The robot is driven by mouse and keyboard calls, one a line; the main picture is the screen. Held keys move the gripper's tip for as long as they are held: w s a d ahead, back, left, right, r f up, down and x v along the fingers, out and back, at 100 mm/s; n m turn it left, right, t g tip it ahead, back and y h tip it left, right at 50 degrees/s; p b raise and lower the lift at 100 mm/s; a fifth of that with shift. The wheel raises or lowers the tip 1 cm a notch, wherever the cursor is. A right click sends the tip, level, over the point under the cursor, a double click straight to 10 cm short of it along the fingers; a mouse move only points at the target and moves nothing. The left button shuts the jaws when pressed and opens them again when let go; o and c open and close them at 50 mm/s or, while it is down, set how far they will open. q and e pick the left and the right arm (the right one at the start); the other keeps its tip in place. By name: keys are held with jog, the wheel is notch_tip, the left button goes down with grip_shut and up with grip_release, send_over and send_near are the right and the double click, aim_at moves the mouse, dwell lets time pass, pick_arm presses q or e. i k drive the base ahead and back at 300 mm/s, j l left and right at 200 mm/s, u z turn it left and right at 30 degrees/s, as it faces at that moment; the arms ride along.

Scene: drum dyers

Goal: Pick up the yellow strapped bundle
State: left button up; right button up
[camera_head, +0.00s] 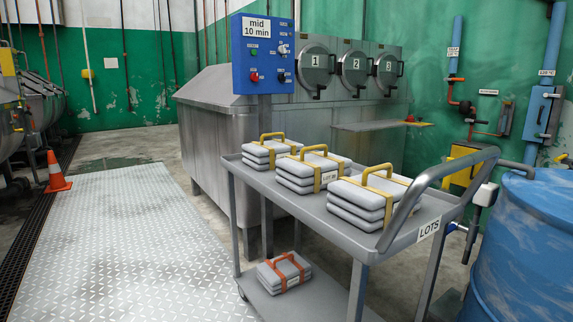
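Three bundles with yellow straps stand in a row on the top shelf of a grey cart (322,222). Each is a stack of pale grey folded slabs with a yellow handle loop on top. The far bundle (257,151) is at the left, the middle bundle (297,180) carries a small white label, and the near bundle (357,198) is at the right, partly behind the cart's handle bar. A similar bundle with orange-red straps (277,277) lies on the lower shelf. Neither of my grippers shows in the head view.
A blue drum (530,250) stands close to the cart's right end. A steel vat (215,125) and a blue control panel (262,60) stand behind the cart. Metal floor plating (120,240) is clear at left, with an orange cone (56,175) beyond it.

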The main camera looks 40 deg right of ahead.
aim_at(303, 174)
jog(key=i+z, duration=0.25)
jog(key=i, duration=0.15)
jog(key=i+j+z, duration=0.1)
jog(key=i+z, duration=0.15)
jog(key=i, duration=0.15)
jog(key=i+j+z, duration=0.25)
jog(key=i, duration=0.15)
